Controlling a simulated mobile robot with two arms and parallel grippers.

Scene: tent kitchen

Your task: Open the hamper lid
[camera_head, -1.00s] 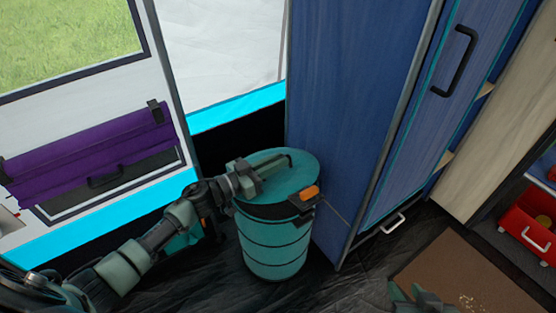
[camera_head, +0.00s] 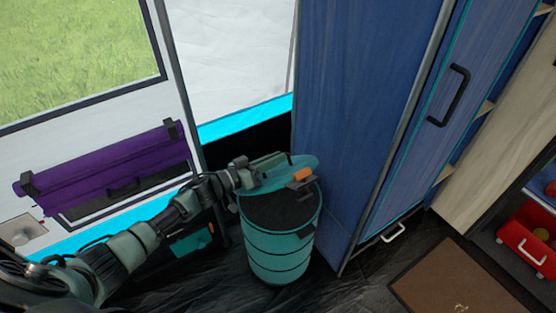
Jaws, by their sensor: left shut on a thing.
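The hamper (camera_head: 280,252) is a teal ribbed barrel standing on the dark floor left of the blue cabinet. Its teal lid (camera_head: 296,164) is tilted up at the back, so the dark opening (camera_head: 283,209) shows at the front. An orange latch (camera_head: 302,175) sits on the lid's front right edge. My left gripper (camera_head: 268,165) is shut at the left part of the lid, with the arm reaching in from the lower left. Its fingertips are partly hard to make out against the lid. My right gripper is not in view.
A tall blue cabinet (camera_head: 350,110) stands close on the hamper's right. A purple rolled cover (camera_head: 105,165) hangs on the tent wall at left. A brown mat (camera_head: 460,280) and a red bin (camera_head: 528,235) are at right. The dark floor in front is clear.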

